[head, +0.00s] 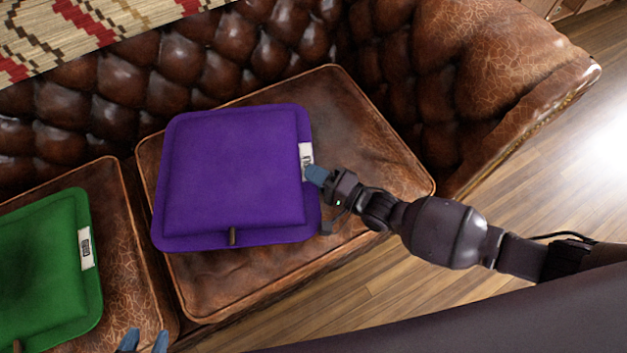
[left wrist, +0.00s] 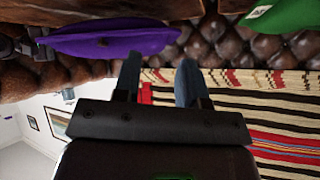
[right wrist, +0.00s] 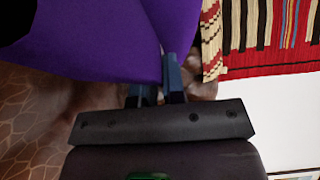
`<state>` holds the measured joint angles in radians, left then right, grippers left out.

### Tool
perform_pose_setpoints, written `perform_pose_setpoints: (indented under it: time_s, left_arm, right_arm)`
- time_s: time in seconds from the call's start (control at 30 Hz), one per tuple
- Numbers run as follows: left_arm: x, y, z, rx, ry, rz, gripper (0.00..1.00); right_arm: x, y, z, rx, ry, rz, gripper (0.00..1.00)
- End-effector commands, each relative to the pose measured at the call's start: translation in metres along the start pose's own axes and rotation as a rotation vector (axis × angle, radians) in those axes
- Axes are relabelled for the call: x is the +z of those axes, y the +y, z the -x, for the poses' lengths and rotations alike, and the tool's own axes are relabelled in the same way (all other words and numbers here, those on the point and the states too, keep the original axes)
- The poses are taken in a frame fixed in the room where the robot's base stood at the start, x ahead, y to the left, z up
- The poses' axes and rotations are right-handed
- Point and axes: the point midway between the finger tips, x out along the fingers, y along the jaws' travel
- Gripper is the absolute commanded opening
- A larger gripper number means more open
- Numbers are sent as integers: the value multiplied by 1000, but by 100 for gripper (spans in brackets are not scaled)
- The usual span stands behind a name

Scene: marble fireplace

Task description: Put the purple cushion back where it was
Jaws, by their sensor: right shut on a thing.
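The purple cushion (head: 235,170) is over the right seat of a brown leather sofa, with a white label at its right edge. I cannot tell whether it rests fully on the seat. It also shows in the left wrist view (left wrist: 115,39) and fills the top of the right wrist view (right wrist: 85,35). My right gripper (head: 314,177) is shut on the purple cushion's right edge, by the label; its fingers partly hide there. My left gripper (head: 144,342) shows only blue fingertips at the bottom edge. It is open and empty in the left wrist view (left wrist: 158,82).
A green cushion (head: 45,265) lies on the left seat. The tufted backrest (head: 215,75) runs behind both seats, and the sofa's arm (head: 520,80) rises at the right. A striped, patterned textile (head: 60,35) lies beyond the backrest. Wooden floor (head: 555,180) is clear at the right.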

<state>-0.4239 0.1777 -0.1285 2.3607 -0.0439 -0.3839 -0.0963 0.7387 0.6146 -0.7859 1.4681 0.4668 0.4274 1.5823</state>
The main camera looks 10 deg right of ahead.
Motion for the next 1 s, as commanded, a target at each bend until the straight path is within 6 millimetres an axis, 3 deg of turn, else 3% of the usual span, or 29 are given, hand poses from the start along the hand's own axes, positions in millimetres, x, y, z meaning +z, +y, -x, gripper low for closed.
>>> perform_pose_setpoints:
  time_s: [0.17, 0.43, 0.9, 0.93, 1.0]
  left_arm:
    - [2, 1, -1, 3, -3, -9, 38]
    - [5, 2, -2, 6, 23, -10, 38]
    - [5, 2, -3, -3, 36, 7, 38]
    - [4, 1, -3, -5, 42, 7, 38]
    - [3, 1, -3, -6, 45, 7, 38]
  right_arm:
    - [0, 7, -1, -5, 0, -2, 0]
    - [1, 43, 0, -2, 0, -4, 0]
    - [-1, 47, -1, -5, 0, -1, 0]
    - [-1, 47, 0, -1, 0, 2, 15]
    - [-1, 46, 0, -2, 0, 2, 26]
